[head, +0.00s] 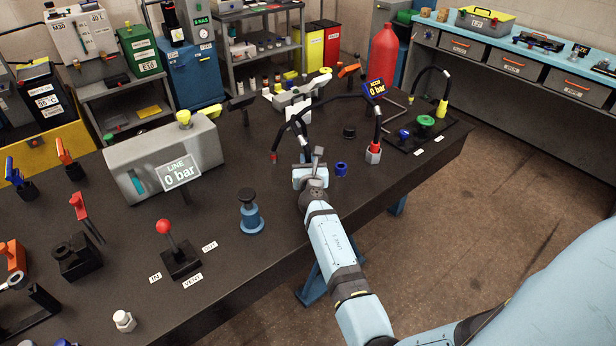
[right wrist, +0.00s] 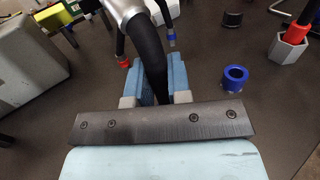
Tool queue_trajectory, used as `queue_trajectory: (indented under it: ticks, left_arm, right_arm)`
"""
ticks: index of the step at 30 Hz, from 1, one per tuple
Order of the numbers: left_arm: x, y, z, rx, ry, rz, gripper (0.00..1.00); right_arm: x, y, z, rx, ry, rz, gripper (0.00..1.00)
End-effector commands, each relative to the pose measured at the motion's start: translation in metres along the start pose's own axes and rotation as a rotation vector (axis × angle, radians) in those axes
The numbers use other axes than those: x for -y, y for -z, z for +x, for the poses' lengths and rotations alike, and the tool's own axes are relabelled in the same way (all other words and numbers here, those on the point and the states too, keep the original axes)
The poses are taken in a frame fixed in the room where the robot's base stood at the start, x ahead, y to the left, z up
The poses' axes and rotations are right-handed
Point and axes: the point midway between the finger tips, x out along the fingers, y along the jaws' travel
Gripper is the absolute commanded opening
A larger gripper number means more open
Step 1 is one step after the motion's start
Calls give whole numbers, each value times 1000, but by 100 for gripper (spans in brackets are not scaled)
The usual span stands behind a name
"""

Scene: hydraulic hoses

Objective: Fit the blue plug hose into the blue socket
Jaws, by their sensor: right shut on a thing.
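My right gripper (head: 310,172) is shut on a black hose (right wrist: 150,65) with a silvery end piece, which rises from between the blue fingers in the right wrist view. The colour at its tip is not visible. A blue plug (right wrist: 171,40) hangs behind it, apart from the fingers. A blue ring with an open hole (right wrist: 235,77) sits on the table to the right of the gripper; it also shows in the head view (head: 341,169). Another blue fitting (head: 404,134) stands on a black plate. I cannot tell which is the blue socket. My left gripper is not in view.
A red-collared hex socket (head: 373,155) with a hose in it stands right of the blue ring. A red-tipped hose (head: 275,157) hangs to the left. A black ring (head: 349,132) lies behind. The table's right front edge is close to my arm.

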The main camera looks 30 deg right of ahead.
Motion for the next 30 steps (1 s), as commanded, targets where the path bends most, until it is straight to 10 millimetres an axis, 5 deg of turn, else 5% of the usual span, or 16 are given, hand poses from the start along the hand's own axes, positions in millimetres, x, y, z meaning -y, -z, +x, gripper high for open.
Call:
queue_trajectory:
  ticks: [8, 14, 26, 30]
  left_arm:
    - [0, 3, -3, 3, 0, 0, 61]
    - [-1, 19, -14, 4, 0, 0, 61]
    - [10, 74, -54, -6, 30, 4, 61]
    - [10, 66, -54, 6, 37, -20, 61]
  right_arm:
    - [0, -7, 0, 0, 0, 1, 0]
    - [0, -32, 0, 2, 0, 1, 0]
    - [1, -128, 0, 4, -1, -2, 0]
    - [2, -156, 1, 7, 0, -3, 0]
